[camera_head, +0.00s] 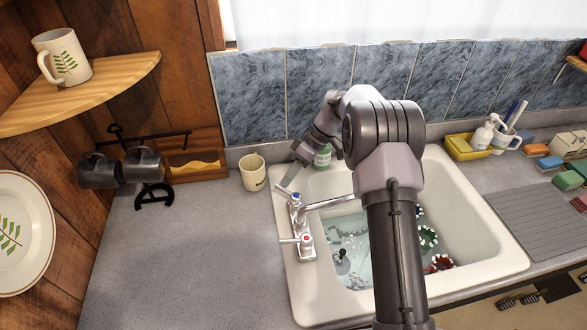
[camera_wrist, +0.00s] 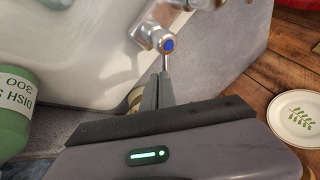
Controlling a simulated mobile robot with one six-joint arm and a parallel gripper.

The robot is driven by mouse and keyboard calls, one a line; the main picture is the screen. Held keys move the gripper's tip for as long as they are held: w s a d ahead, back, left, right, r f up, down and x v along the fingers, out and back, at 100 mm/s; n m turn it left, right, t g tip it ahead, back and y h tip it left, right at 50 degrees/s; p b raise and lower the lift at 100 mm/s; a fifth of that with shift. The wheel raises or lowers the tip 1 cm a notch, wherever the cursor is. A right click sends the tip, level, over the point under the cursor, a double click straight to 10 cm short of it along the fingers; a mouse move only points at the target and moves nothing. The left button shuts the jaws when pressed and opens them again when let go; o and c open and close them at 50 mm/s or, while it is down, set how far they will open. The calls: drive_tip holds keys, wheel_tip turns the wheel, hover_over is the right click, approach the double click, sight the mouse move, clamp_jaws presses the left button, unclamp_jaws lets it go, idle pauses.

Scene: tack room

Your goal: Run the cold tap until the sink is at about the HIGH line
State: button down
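The chrome tap stands on the white sink's (camera_head: 480,235) left rim. It has a blue-marked cold handle (camera_head: 295,197), a red-marked hot handle (camera_head: 304,239) and a spout (camera_head: 330,202) over the basin. Shallow-looking water (camera_head: 352,262) lies in the sink. My arm hides part of the basin, and I cannot make out the HIGH line or a stream. My gripper (camera_head: 291,177) is just behind the cold handle. In the wrist view its narrow fingers (camera_wrist: 164,80) are close together, their tips at the lever below the blue cap (camera_wrist: 168,44); contact is unclear.
Red, green and dark white-edged items (camera_head: 428,237) sit in the basin. A green dish soap bottle (camera_head: 322,158) stands behind the sink, and it shows in the wrist view (camera_wrist: 14,110). A cream cup (camera_head: 253,172) stands left of it. The left counter (camera_head: 185,260) is clear.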

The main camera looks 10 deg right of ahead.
sight(281, 189)
drive_tip(key=n+p, duration=0.1)
drive_tip(key=a+n+g+p, duration=0.1)
drive_tip(key=n+p, duration=0.1)
drive_tip(key=shift+s+a+r+g, duration=0.15)
drive_tip(key=shift+s+r+g, duration=0.1)
drive_tip(key=shift+g, duration=0.05)
drive_tip(key=shift+s+a+f+n+g+h+p, duration=0.1)
drive_tip(key=shift+s+a+n+g+h+p, duration=0.15)
drive_tip(key=shift+n+p, duration=0.3)
drive_tip(key=shift+a+f+n+g+h+p, duration=0.15)
drive_tip(key=shift+n+g+h+p, duration=0.25)
drive_tip(key=shift+n, duration=0.25)
drive_tip(key=shift+s+a+n+g, duration=0.15)
drive_tip(key=shift+n+g, duration=0.1)
drive_tip(key=shift+n, duration=0.25)
drive_tip(key=shift+s+a+h+p, duration=0.15)
drive_tip(key=shift+s+h+p, duration=0.1)
drive_tip(key=shift+p, duration=0.2)
drive_tip(key=shift+a, duration=0.1)
drive_tip(key=shift+r, duration=0.1)
